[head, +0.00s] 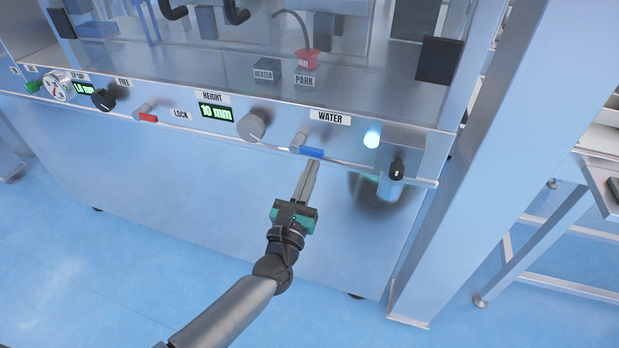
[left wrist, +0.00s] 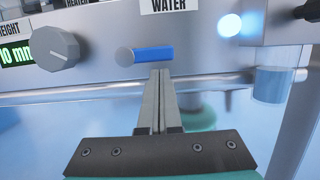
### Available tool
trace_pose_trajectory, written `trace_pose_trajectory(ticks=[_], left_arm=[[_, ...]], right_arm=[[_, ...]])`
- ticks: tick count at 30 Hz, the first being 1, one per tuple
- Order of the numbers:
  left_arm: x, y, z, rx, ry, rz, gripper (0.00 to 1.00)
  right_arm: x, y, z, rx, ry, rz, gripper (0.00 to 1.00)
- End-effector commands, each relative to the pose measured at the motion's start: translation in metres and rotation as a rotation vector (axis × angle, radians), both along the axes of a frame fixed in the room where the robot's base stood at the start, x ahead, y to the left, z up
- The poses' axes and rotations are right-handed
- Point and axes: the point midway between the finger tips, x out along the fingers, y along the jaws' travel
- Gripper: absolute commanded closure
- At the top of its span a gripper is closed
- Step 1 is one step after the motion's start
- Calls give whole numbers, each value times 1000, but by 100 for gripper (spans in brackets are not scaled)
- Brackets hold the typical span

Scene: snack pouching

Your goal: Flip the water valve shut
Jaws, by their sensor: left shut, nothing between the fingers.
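The water valve has a blue lever (head: 311,153) on a round metal hub, under the WATER label (head: 330,118) on the machine's front panel. The lever points right from the hub, nearly along the panel. In the left wrist view the blue lever (left wrist: 153,54) lies level, with its hub at its left end. My left gripper (head: 314,162) is shut and empty. Its fingertips (left wrist: 160,72) are just below the lever; I cannot tell whether they touch it. My right gripper is not in view.
Left of the valve are a grey height knob (head: 251,127), a 10 mm display (head: 215,112) and a red lever (head: 148,117) by the LOCK label. To the right are a glowing white light (head: 372,139) and a regulator with a clear bowl (head: 391,185). The space below the panel is open.

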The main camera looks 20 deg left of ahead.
Motion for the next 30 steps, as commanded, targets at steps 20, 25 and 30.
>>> trace_pose_trajectory(ticks=[20,25,30], left_arm=[[0,-1,4,-40,0,0,100],[0,-2,5,-66,2,0,100],[0,-3,6,-93,2,0,100]], right_arm=[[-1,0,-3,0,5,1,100],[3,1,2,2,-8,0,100],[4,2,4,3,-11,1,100]])
